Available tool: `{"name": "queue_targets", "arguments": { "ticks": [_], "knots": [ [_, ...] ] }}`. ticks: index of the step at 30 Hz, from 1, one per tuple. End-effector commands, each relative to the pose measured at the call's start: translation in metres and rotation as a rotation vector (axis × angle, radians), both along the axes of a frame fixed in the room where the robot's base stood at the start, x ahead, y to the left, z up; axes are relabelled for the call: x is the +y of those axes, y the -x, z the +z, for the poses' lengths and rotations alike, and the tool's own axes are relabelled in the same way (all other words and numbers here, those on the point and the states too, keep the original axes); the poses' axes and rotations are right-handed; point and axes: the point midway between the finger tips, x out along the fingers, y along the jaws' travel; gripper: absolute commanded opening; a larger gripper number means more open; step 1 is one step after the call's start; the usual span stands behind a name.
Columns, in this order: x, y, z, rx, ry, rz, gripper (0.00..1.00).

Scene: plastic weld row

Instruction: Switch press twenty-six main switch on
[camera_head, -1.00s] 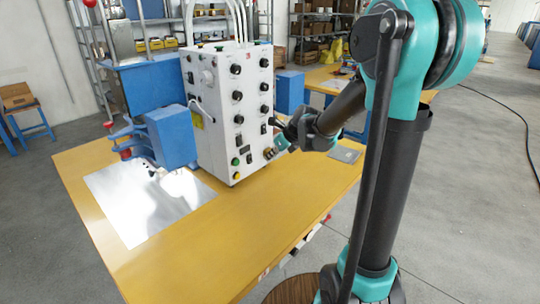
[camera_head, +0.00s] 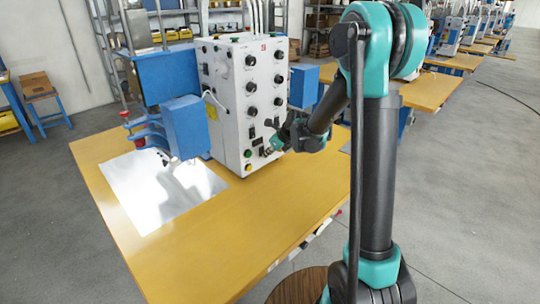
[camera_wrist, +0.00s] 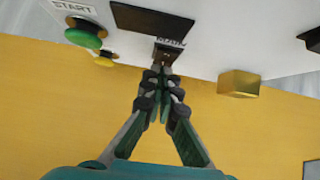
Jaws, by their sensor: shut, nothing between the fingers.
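The press's white control box (camera_head: 230,85) stands on the yellow table, with black knobs and buttons on its front. In the wrist view, a small dark switch (camera_wrist: 168,53) with a partly hidden label, seemingly "MAIN", sits on the white panel below a black plate (camera_wrist: 152,20). My gripper (camera_wrist: 163,72) is shut and empty, its fingertips right at this switch. Whether they touch it I cannot tell. In the head view my gripper (camera_head: 272,147) is at the lower front of the box and hides that part of the panel. The switch's position is not clear.
In the wrist view, a green button (camera_wrist: 84,38) marked START and a yellow button (camera_wrist: 103,58) lie left of the fingers, and a brass-coloured block (camera_wrist: 239,84) lies right. The yellow tabletop (camera_head: 250,210) is clear in front. A blue press head (camera_head: 182,125) stands left of the box.

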Motion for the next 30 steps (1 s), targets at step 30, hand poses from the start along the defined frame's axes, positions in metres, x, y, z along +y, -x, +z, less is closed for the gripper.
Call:
{"name": "queue_targets", "arguments": {
  "ticks": [30],
  "knots": [
    [0.004,-0.004,0.011,-0.04,-0.042,0.001,0.0]
  ]
}}
